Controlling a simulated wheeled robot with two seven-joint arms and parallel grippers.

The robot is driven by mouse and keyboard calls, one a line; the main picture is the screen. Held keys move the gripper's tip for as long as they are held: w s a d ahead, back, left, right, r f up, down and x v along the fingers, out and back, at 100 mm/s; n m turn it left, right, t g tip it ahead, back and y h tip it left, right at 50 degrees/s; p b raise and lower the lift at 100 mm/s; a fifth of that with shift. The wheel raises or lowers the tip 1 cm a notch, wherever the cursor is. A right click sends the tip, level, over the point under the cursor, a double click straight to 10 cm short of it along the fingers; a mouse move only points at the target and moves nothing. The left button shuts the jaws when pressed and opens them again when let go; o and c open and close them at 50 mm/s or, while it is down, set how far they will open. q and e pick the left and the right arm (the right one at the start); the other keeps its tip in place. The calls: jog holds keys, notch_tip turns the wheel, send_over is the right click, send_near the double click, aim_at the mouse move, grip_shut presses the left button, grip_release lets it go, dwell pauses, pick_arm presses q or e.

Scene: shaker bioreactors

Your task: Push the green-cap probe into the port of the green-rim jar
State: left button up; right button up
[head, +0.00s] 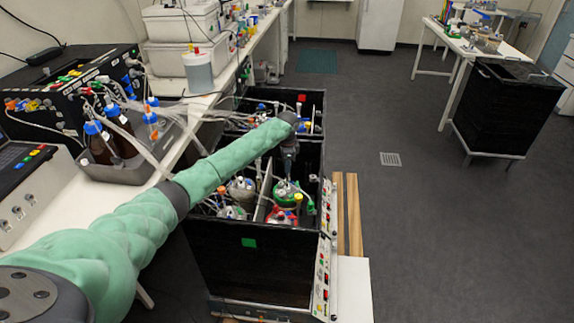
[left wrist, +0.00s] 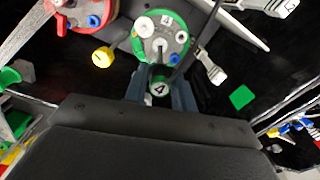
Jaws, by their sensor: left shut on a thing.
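The green-rim jar (left wrist: 181,56) has a grey lid marked 4, with a white cap and a blue and a red fitting on it. It also shows in the head view (head: 286,196), inside the black shaker box. My left gripper (left wrist: 160,92) is shut on the green-cap probe (left wrist: 159,88), whose cap is marked 4. In the left wrist view the cap lies at the jar's near rim. The probe's lower end and the port are hidden, so I cannot tell whether they touch. In the head view my left gripper (head: 289,168) points down over the jar.
A red-rim jar (left wrist: 62,27) stands beside the green-rim jar, with a yellow cap (left wrist: 103,57) nearby. The box's dark walls (head: 250,265) surround the jars closely. Tubes and cables cross from the bench with brown bottles (head: 112,143).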

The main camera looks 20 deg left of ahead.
pick_arm(q)
jog(key=shift+f, duration=0.25)
dwell(0.4)
jog(key=shift+f, duration=0.2)
jog(key=shift+f, duration=0.1)
dwell(0.5)
dwell(0.4)
jog(key=shift+p, duration=0.3)
jog(key=b, duration=0.1)
send_over(287, 186)
jog(key=shift+w+a+f, duration=0.1)
jog(key=shift+w+f, duration=0.05)
jog(key=shift+f, duration=1.2)
jog(key=shift+w+f, duration=0.1)
jog(key=shift+f, duration=1.2)
dwell(3.0)
